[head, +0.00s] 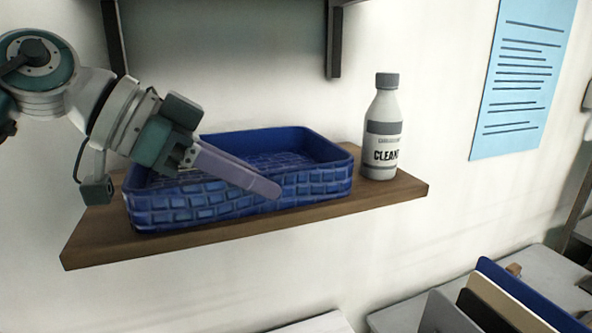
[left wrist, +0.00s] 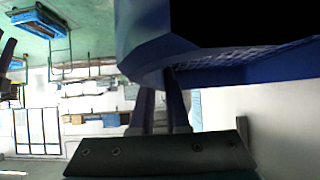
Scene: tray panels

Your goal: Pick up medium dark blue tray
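The dark blue tray (head: 240,203), with a brick-like woven pattern, stands on the wooden shelf. My left gripper (head: 258,181) reaches in from the left over the tray, with its fingers at the near long wall. In the left wrist view the tray (left wrist: 245,65) fills the upper right. There the left fingers (left wrist: 160,90) are close together with the tray's wall edge between their tips. They look shut on that wall, though the contact is partly hidden. The tray looks level and rests on the shelf. My right gripper is in neither view.
A white cleaner bottle (head: 381,135) with a grey cap stands just right of the tray on the wooden shelf (head: 405,190). Dark brackets and another shelf hang above. Several upright panels (head: 515,300) are below right. A blue paper (head: 522,75) is on the wall.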

